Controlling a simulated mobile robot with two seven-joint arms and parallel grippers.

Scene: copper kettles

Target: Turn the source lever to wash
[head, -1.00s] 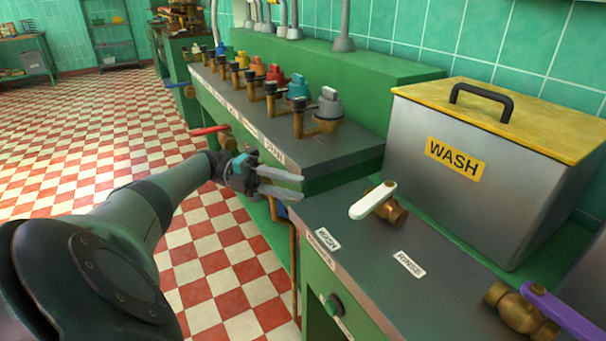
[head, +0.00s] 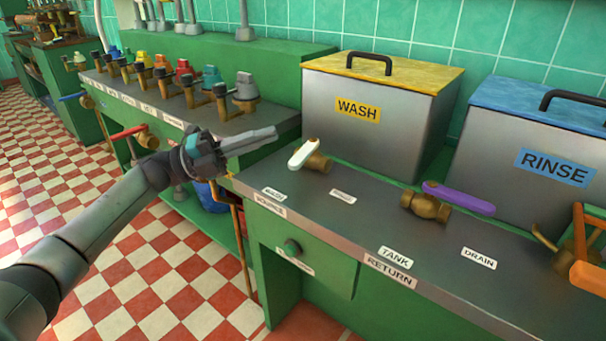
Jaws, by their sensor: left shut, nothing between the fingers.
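The source lever (head: 302,153) is a white handle on a brass valve (head: 319,163) on the grey counter. Its free end slants to the lower left, toward the side of the WASH label (head: 274,194); the RINSE label (head: 342,196) lies to the right of that one. My left gripper (head: 274,134) is shut and empty, up and to the left of the lever, with its fingers pointing right. It looks apart from the handle. My right gripper is not in view.
A steel WASH tank (head: 385,115) with a yellow lid stands behind the lever, and a RINSE tank (head: 530,160) with a blue lid stands to its right. A purple lever (head: 460,198) is farther right on the counter. Several valves with coloured knobs (head: 245,88) stand behind my gripper.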

